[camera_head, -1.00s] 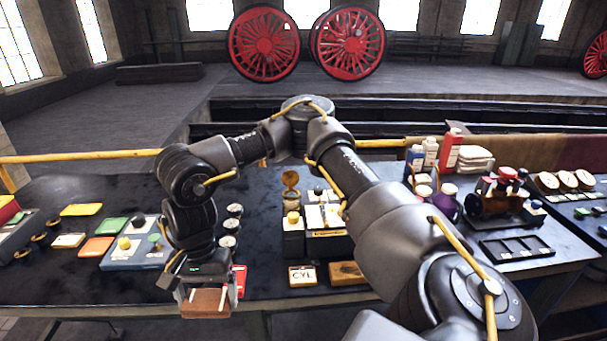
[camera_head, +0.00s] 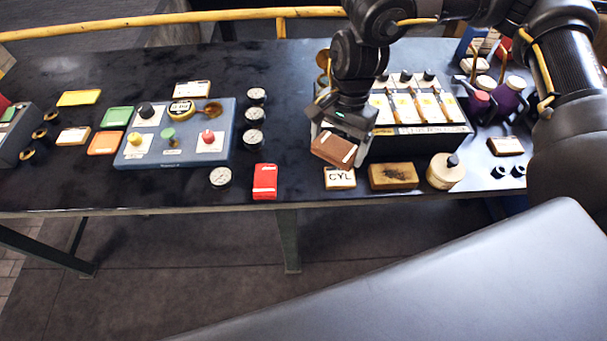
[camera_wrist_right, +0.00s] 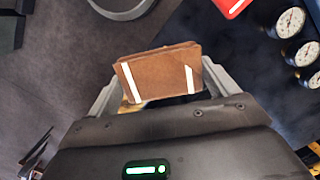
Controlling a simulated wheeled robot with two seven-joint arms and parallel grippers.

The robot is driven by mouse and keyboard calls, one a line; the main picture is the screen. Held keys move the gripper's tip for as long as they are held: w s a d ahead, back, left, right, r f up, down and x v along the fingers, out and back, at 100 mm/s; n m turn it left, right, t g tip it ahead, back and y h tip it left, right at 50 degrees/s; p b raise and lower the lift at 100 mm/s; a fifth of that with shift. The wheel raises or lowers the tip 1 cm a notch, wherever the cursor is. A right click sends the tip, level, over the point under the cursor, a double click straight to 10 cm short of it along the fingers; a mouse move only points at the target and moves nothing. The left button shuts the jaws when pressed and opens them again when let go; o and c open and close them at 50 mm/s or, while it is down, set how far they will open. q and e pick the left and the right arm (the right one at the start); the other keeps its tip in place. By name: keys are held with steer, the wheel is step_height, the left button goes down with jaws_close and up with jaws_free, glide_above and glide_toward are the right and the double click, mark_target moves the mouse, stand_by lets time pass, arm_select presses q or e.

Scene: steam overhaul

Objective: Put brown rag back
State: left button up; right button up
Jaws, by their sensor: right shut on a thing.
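The brown rag (camera_head: 331,150) is a small folded brown pad with pale strips. My right gripper (camera_head: 338,142) is shut on it and holds it tilted, just behind the CYL card (camera_head: 340,178) and at the left front of the rack with upright cards (camera_head: 418,130) in the head view. In the right wrist view the rag (camera_wrist_right: 160,72) sits between the two fingers, with floor and the table's edge behind it. The gap between rag and table is hard to judge. My left gripper is not in view.
A stained tan block (camera_head: 393,176) and a round cream jar (camera_head: 445,172) stand along the table's front edge. A red packet (camera_head: 265,182), several gauges (camera_head: 254,115) and a blue control board (camera_head: 176,135) are to the left. The front-left tabletop (camera_head: 80,190) is clear.

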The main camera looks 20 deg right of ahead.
steer(key=s+a+f+m+b, duration=0.1)
steer(key=s+a+f+b, duration=0.15)
steer(key=s+a, duration=0.4)
steer(key=p, duration=0.4)
glide_above(299, 180)
steer(key=f, duration=0.8)
steer(key=shift+s+d, duration=0.3)
steer(key=shift+d, duration=0.05)
steer(key=shift+w+f, duration=0.5)
steer(key=shift+f, duration=0.15)
steer(key=shift+f+p, duration=0.5)
steer(key=shift+f, duration=1)
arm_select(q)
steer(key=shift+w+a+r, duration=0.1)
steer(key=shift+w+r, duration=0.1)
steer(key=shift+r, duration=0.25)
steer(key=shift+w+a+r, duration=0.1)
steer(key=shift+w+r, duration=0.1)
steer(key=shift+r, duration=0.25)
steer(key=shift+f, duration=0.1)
